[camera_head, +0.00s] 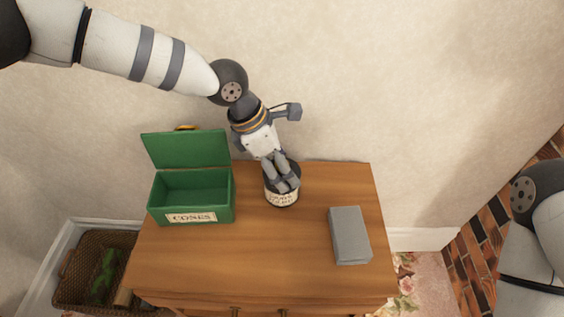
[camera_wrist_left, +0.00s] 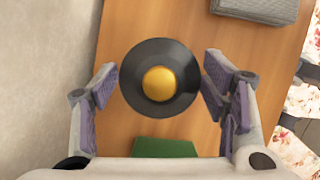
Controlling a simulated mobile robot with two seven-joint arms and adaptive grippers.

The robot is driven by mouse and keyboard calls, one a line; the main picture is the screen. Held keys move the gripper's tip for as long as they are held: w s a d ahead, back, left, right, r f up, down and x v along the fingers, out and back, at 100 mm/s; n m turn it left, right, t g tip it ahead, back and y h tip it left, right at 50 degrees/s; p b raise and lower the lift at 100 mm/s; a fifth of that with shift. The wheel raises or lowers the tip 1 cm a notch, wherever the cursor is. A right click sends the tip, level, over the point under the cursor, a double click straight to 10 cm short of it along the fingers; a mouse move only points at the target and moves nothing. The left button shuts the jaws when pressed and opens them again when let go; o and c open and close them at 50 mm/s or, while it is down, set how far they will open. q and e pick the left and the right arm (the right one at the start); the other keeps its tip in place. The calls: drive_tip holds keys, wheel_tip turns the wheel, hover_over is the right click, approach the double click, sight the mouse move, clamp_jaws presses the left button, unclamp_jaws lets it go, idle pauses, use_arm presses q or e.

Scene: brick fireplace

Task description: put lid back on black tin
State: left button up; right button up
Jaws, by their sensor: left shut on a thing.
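The black tin (camera_head: 281,198), with a cream label whose lettering is too small to read, stands upright on the wooden cabinet top. My left gripper (camera_head: 284,181) points down right over it, and its fingers hide much of the tin's top. In the left wrist view, a round black lid (camera_wrist_left: 135,90) with a gold knob (camera_wrist_left: 159,84) sits between the fingers of my left gripper (camera_wrist_left: 160,88), which is shut on it. The lid covers the tin's mouth from above; I cannot tell whether it rests on the rim or hovers just over it.
An open green box (camera_head: 192,191) labelled "CONES" stands left of the tin on the cabinet (camera_head: 263,248). A grey block (camera_head: 349,236) lies to the right. A wicker basket (camera_head: 68,283) is on the floor at left. The wall is close behind. The cabinet's front middle is clear.

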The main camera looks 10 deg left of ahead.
idle(0.3)
use_arm(q)
drive_tip(key=o, duration=1.3)
drive_tip(key=shift+r+p, duration=1)
drive_tip(key=shift+r, duration=2.55)
use_arm(e)
drive_tip(key=shift+w+r+t, duration=0.4)
drive_tip(key=shift+w+r, duration=0.75)
drive_tip(key=shift+r, duration=0.05)
use_arm(q)
clamp_jaws()
